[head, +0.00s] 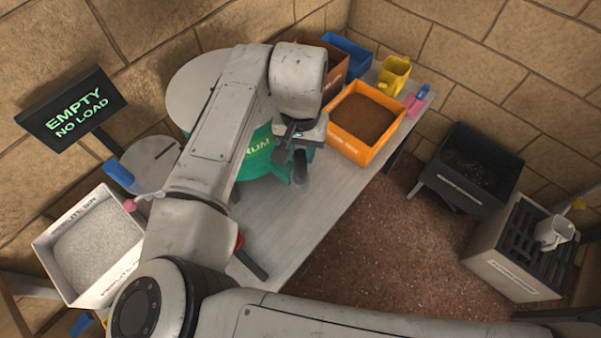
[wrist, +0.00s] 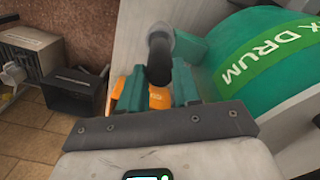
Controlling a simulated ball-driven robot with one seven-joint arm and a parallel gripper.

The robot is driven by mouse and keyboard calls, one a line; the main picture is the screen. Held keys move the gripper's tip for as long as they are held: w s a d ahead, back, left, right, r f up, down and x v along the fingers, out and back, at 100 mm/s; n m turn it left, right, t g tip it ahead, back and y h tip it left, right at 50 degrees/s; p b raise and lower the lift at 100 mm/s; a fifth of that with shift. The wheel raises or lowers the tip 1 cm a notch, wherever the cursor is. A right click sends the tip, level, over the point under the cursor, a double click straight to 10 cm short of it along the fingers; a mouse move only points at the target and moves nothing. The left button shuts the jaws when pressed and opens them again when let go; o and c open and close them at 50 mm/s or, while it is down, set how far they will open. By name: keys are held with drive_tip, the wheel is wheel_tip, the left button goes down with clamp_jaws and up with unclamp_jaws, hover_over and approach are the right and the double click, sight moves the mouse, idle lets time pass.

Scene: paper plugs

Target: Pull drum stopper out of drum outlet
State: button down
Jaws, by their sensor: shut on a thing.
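The green drum (head: 262,158) stands on the bench, partly behind my arm. It fills the right of the wrist view (wrist: 275,55), where a teal pipe joins it to the grey outlet elbow (wrist: 160,33). The outlet also shows as a dark grey pipe in the head view (head: 299,170). My gripper (wrist: 158,80) is at the outlet, its two teal fingers shut on the dark drum stopper (wrist: 158,66) between them. The stopper lies against the outlet mouth; I cannot tell how deep it sits. In the head view my gripper (head: 298,135) hides the stopper.
An orange bin of brown material (head: 341,148) stands close right of my gripper. A yellow jug (head: 394,76) and pink scoop (head: 415,104) are behind it. A perlite bin (head: 52,250) and sign (head: 70,115) stand left.

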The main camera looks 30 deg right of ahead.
drive_tip(key=shift+r, duration=0.15)
drive_tip(key=shift+r+p, duration=1.4)
drive_tip(key=shift+p, duration=0.25)
